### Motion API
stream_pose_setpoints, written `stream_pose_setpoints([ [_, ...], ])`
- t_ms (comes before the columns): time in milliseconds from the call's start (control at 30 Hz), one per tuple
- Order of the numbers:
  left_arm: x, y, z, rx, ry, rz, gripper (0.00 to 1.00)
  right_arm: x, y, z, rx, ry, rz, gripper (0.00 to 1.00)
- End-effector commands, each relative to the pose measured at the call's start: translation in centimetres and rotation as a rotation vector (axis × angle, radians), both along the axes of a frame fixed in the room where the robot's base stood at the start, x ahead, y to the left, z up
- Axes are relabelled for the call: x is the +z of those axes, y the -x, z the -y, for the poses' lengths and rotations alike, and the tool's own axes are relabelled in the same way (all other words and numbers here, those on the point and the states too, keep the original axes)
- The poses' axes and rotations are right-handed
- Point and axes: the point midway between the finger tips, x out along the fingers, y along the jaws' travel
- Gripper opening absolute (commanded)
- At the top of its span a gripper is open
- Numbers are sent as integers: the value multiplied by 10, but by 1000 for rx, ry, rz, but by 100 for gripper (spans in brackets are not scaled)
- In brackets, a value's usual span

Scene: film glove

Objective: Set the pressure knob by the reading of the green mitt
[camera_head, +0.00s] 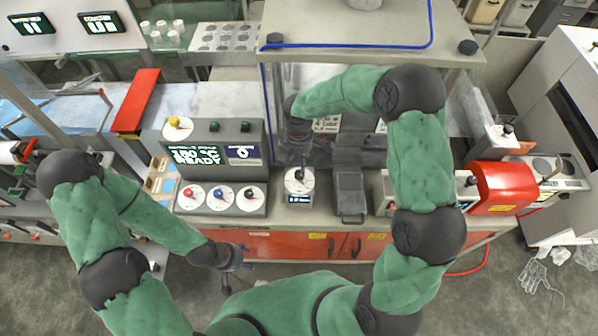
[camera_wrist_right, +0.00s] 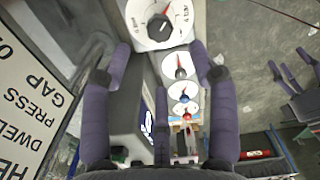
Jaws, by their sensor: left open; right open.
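No green mitt can be made out. A white dial with a black knob (camera_head: 300,176) stands alone on the bench above a small display. A console (camera_head: 216,150) to its left carries red (camera_head: 188,192), blue (camera_head: 220,193) and black (camera_head: 250,194) knobs on white dials, and a yellow knob (camera_head: 175,122) on top. My right gripper (camera_head: 299,150) is open and empty above the lone dial. In the right wrist view, a large dial with a red pointer (camera_wrist_right: 160,22) lies beyond its spread fingers (camera_wrist_right: 161,58). My left gripper (camera_head: 232,272) is open, in front of the bench.
A clear-walled frame with a grey top (camera_head: 350,28) stands behind my right gripper. A red machine (camera_head: 505,187) sits at the right. A white sign (camera_wrist_right: 35,100) fills the wrist view's left side.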

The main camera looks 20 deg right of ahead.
Motion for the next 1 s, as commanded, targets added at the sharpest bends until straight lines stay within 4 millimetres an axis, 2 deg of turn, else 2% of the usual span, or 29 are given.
stream_pose_setpoints([
  [300, 8, 0, 0, 0, 0, 0, 60, -57, 1, 0, -3, -2, -4, 60],
  [500, 10, 0, 0, 0, 0, 0, 60, -81, 1, 0, -4, -3, -2, 60],
  [700, 11, 0, 0, 0, 0, 0, 60, -90, 1, 0, -4, -3, 0, 60],
  [933, 11, 0, 0, 0, 0, 0, 60, -90, 1, 0, -4, -3, 0, 60],
  [967, 11, 0, 0, 0, 0, 0, 60, -90, 1, 0, -4, -3, 0, 54],
  [1000, 11, 0, 0, 0, 0, 0, 60, -90, 1, 0, -4, -3, 0, 43],
])
